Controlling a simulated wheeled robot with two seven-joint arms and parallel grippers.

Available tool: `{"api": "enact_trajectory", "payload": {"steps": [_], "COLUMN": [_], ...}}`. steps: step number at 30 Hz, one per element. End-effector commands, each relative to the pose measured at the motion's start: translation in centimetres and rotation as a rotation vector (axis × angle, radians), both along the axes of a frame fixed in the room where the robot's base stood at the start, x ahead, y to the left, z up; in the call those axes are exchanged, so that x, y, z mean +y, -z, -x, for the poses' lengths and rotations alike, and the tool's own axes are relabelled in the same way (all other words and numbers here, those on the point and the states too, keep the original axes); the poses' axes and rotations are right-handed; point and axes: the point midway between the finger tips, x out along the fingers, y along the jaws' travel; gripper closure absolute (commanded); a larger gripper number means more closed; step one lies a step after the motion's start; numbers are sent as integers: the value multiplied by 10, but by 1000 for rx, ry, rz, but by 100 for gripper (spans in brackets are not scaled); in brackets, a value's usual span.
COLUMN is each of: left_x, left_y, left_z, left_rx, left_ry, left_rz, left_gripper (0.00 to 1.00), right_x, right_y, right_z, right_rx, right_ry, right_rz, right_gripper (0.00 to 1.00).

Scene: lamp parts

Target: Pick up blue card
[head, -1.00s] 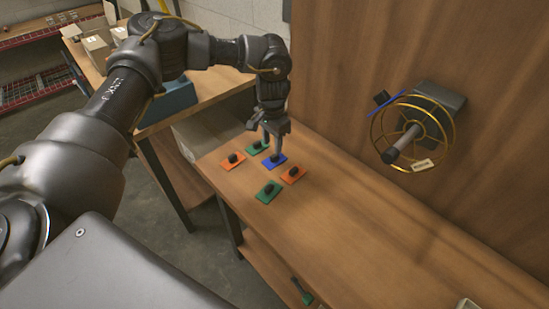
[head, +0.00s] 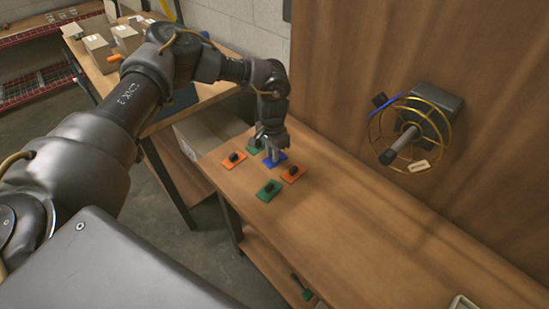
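A blue card (head: 280,160) lies on the wooden table among other cards, at its left end. My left gripper (head: 271,156) is right over the blue card, pointing down, and its fingertips cover part of it. Whether the fingers are apart or closed on the card's knob is too small to tell. Another blue card (head: 383,107) is at the gold wire wheel on the wooden wall. My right gripper is not in view.
Orange cards (head: 234,159) (head: 294,174) and green cards (head: 269,191) (head: 252,149) with black knobs lie close around the blue one. The gold wire wheel (head: 446,118) sticks out from the wall.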

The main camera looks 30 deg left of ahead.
Motion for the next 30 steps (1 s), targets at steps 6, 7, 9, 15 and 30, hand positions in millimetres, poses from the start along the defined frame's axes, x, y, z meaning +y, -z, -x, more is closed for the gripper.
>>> {"api": "enact_trajectory", "payload": {"steps": [6,7,9,15,30], "left_x": [0,0,0,0,-20], "left_y": [0,0,0,-3,-81], "left_z": [0,0,0,0,38], "left_rx": [0,0,0,0,-4], "left_ry": [0,0,0,-1,6], "left_rz": [0,0,0,0,4], "left_gripper": [100,100,100,100,100], "right_x": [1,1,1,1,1], "right_y": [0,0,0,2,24], "right_z": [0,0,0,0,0], "right_rx": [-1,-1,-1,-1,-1], "right_ry": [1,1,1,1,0], "right_rz": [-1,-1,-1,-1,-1], "right_gripper": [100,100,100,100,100]}}
